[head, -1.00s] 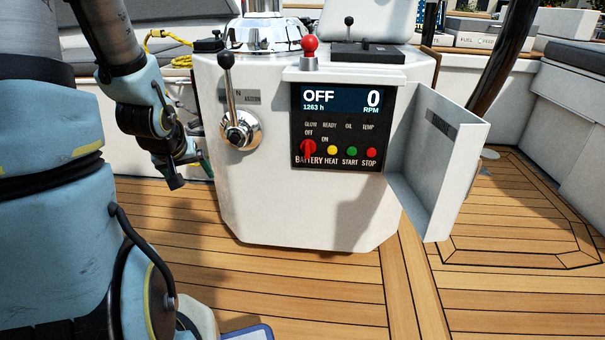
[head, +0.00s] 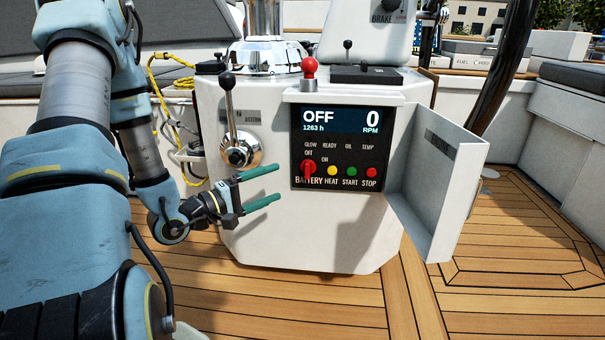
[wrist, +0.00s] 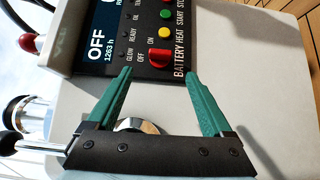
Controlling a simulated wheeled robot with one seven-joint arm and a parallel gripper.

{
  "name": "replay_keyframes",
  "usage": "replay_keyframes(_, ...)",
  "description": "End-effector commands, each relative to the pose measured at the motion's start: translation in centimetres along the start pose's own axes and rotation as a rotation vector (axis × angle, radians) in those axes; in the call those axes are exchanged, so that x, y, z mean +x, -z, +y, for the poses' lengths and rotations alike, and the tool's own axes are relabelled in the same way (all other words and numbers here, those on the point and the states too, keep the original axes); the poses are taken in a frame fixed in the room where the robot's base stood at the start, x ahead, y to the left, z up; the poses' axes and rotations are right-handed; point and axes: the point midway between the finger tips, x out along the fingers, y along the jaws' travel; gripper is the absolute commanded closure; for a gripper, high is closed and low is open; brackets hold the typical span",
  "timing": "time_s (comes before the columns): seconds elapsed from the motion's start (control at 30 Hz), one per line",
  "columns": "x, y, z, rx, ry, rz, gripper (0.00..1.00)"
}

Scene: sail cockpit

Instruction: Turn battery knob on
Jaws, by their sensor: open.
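The red battery knob (head: 308,168) sits at the lower left of the black engine panel (head: 340,125), whose display reads OFF and 0 RPM. The knob's grip stands roughly upright in the head view, below the OFF mark. My gripper (head: 277,184) is open and empty, its two green fingers pointing right toward the panel, left of the knob and a little below it. In the wrist view the knob (wrist: 159,58) shows ahead, beyond and between the spread fingertips of my gripper (wrist: 158,74). The fingers look apart from the knob.
The chrome lever (head: 229,115) stands on the pedestal (head: 300,240) above my gripper. The open white panel door (head: 440,190) juts out at the right. The yellow heat, green start and red stop buttons (head: 371,172) are right of the knob. A red-topped lever (head: 309,72) rises above the panel.

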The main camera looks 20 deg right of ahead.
Motion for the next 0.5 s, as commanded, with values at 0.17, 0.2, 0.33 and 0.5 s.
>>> replay_keyframes(0.17, 3.0, -0.1, -0.3, 0.006, 0.0, -0.003, 0.15)
replay_keyframes(0.2, 3.8, -0.1, -0.3, 0.006, -0.001, -0.005, 0.15)
replay_keyframes(0.33, 6.2, -0.1, -0.3, 0.007, 0.0, -0.003, 0.15)
replay_keyframes(0.5, 8.6, 0.0, -0.2, 0.006, 0.001, -0.001, 0.15)
